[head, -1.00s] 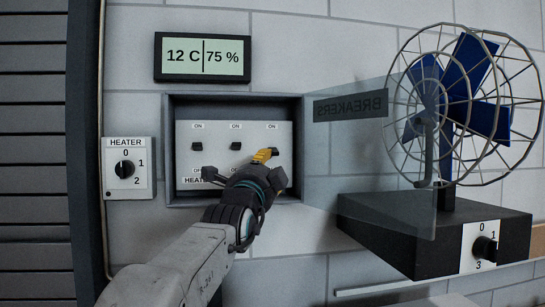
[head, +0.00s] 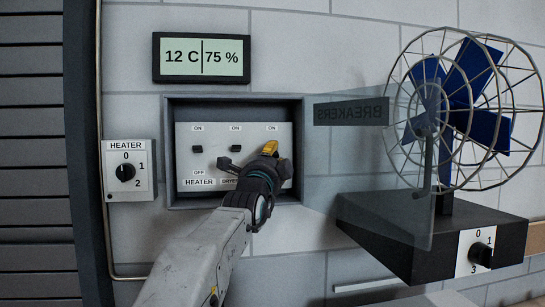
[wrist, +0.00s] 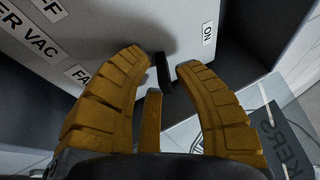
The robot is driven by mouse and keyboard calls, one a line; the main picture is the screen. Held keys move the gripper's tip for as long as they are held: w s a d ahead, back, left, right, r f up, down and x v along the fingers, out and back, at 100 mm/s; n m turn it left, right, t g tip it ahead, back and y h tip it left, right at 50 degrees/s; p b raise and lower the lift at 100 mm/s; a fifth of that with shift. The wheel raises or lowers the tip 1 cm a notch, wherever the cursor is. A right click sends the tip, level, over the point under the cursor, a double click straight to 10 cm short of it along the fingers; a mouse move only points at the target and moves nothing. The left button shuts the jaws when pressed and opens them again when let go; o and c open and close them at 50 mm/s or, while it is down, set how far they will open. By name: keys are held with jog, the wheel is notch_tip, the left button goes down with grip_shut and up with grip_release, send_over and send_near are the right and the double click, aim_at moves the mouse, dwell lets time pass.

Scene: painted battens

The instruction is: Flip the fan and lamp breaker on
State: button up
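The breaker panel (head: 209,168) sits in an open wall box, with a row of switches below ON labels. The heater switch (head: 197,149) and the middle switch (head: 237,149) show as black levers. In the head view my gripper (head: 270,148) covers the right-hand switch, below its ON label. In the wrist view my gripper (wrist: 162,64) has its two yellow fingers apart, on either side of the black fan and lamp switch (wrist: 163,74). The FAN label (wrist: 78,75) is partly hidden by a finger. I cannot tell whether a finger touches the switch or which way it is set.
The clear box door (head: 400,215), marked BREAKERS, stands open to the right of the box. A caged blue fan (head: 465,95) stands on a dark shelf behind it. A heater dial (head: 126,172) is left of the box, and a display (head: 201,57) is above it.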

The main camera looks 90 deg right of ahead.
jog(key=shift+o, duration=0.2)
grip_shut()
jog(key=shift+r, duration=0.1)
jog(key=shift+a+r+n+y+p, duration=0.1)
jog(key=shift+r+n+y+p, duration=0.25)
jog(key=shift+p, duration=0.6)
jog(key=y+p, duration=0.1)
jog(key=p, duration=0.1)
jog(key=r+n+t+y+p, duration=0.1)
jog(key=p, duration=0.2)
jog(key=shift+y, duration=0.25)
jog(key=y+p, duration=0.1)
jog(key=p, duration=0.2)
jog(key=n+y+p, duration=0.1)
jog(key=p, duration=0.2)
jog(key=shift+r+t+y, duration=0.2)
jog(key=shift+t+y, duration=0.1)
jog(key=shift+p, duration=0.35)
jog(key=shift+f+y+p, duration=0.15)
jog(key=shift+y+p, duration=0.15)
jog(key=shift+p, duration=0.45)
